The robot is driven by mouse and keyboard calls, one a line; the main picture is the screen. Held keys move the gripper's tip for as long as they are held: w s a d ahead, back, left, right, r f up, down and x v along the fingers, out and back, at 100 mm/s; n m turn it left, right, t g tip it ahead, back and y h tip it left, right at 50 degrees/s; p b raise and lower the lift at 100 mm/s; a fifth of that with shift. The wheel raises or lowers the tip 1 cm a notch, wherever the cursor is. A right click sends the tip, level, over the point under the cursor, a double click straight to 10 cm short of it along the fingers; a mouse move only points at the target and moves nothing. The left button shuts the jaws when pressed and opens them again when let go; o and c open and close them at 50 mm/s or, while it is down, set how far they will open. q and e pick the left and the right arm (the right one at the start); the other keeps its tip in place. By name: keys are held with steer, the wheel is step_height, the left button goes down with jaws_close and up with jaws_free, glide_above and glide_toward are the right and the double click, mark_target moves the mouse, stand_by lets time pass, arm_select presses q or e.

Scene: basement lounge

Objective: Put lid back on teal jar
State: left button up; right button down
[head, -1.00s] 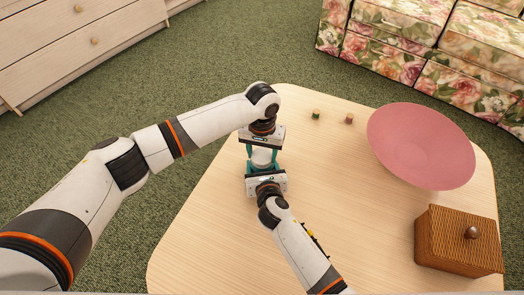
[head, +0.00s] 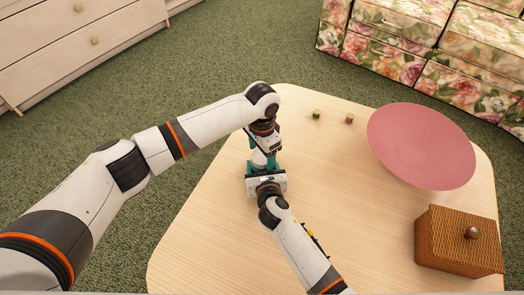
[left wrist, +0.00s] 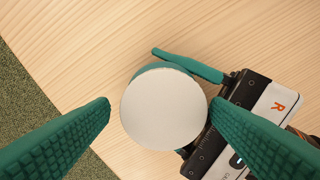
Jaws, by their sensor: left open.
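The round white lid (left wrist: 162,108) shows from above in the left wrist view, covering most of the teal jar (left wrist: 150,70), whose edge peeks out at the upper left. I cannot tell whether the lid is fully seated. My left gripper (head: 263,154) is open above the jar. In the left wrist view its teal fingers stand on either side of the lid, with a clear gap on the left and little gap on the right. My right gripper (head: 265,172) comes in low from the front, with its fingers around the jar body; one finger is mostly hidden.
A pink bowl (head: 420,145) and a woven box with a round knob (head: 455,243) stand on the right of the pale wooden table (head: 350,200). Two small objects, one green (head: 316,113) and one pinkish (head: 349,118), lie near the back edge.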

arm_select(q)
steer(key=shift+s+d+r, duration=0.1)
steer(key=shift+r, duration=2.15)
steer(key=shift+c, duration=0.4)
step_height(320, 180, up, 4)
steer(key=n, duration=0.4)
steer(key=shift+f, duration=0.25)
steer(key=shift+f, duration=0.1)
steer(key=shift+f, duration=3.95)
